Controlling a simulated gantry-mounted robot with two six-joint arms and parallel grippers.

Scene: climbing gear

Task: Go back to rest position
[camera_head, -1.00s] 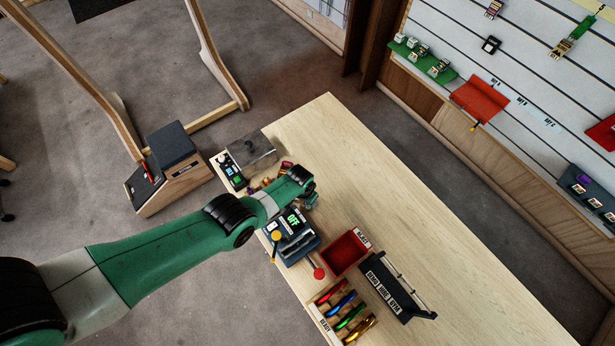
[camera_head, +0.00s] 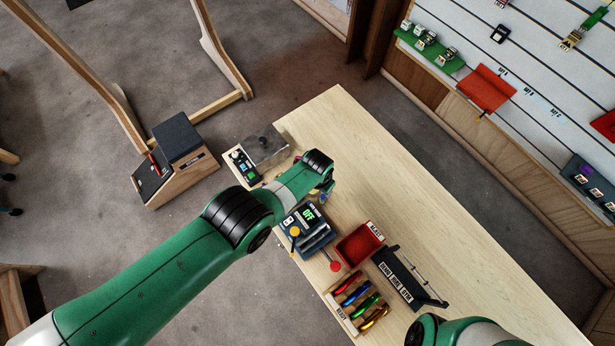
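My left arm comes in from the left and reaches over the near left part of the wooden table (camera_head: 400,180). Its gripper (camera_head: 324,196) is mostly hidden behind its wrist, above the table near the grey machine. Whether its fingers are open or shut cannot be seen. Part of my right arm shows at the bottom right edge of the view. Its gripper is not in view.
A grey machine reading "OFF" (camera_head: 308,228), a red bin (camera_head: 359,245), a dark rack (camera_head: 410,279) and a wooden tray with colored carabiners (camera_head: 341,316) stand along the near edge. A metal box (camera_head: 267,148) stands at the far left corner. The table's right side is clear.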

